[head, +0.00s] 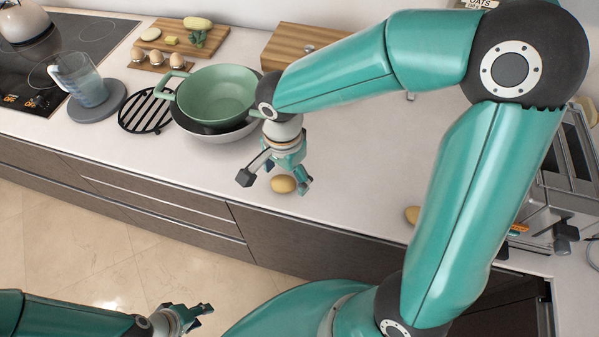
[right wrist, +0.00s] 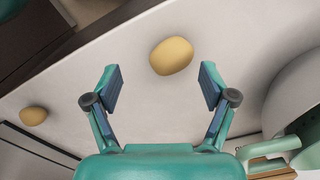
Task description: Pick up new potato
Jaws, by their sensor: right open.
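A yellow-brown potato (head: 283,184) lies on the white counter near its front edge. In the right wrist view this potato (right wrist: 172,56) lies ahead of and between the open fingers, touching neither. A second potato (head: 412,215) is partly hidden behind my right arm in the head view; a potato also shows at the left of the right wrist view (right wrist: 33,116). My right gripper (head: 275,182) is open and empty, just above the counter by the first potato. My left gripper (head: 203,311) is low at the bottom left, away from the counter; its fingers look apart and empty.
Further left are a black trivet (head: 146,110), a jug (head: 80,78) and an egg holder (head: 158,62). A metal appliance (head: 560,185) stands at the right. The counter (head: 345,150) between is mostly clear.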

